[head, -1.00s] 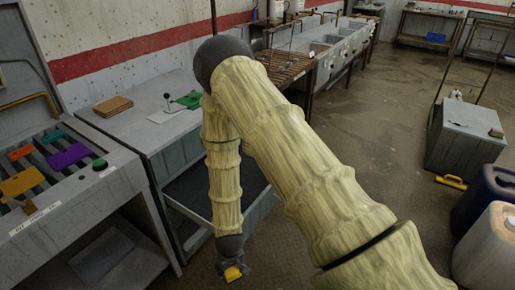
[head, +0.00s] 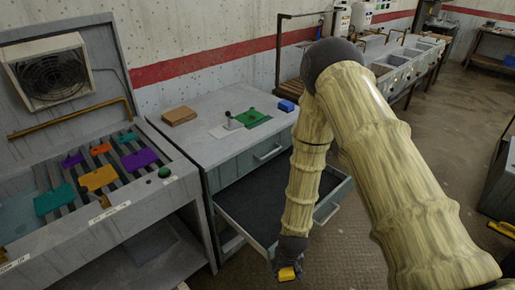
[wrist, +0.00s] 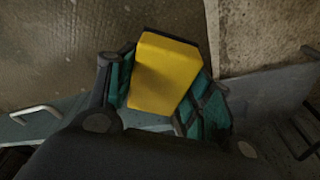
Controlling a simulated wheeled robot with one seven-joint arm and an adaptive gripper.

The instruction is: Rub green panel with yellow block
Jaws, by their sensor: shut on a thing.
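My gripper (head: 291,262) is shut on the yellow block (head: 287,273) and hangs low in front of the open drawer, well away from the counter. In the wrist view the yellow block (wrist: 165,75) sits between the two teal-padded fingers (wrist: 165,100). A flat green piece (head: 253,118) lies on the grey counter, right of a small grey lever. A teal-green panel (head: 54,198) lies on the slatted rack at the left, with a smaller teal one (head: 128,137) farther back. Which of these is the green panel, I cannot tell.
The counter (head: 210,155) also holds a brown block (head: 179,116) and a blue block (head: 287,106). Its drawer (head: 262,215) stands open below. Orange, yellow and purple panels (head: 139,158) lie on the rack. Sinks line the wall; the floor (head: 350,240) beside my arm is clear.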

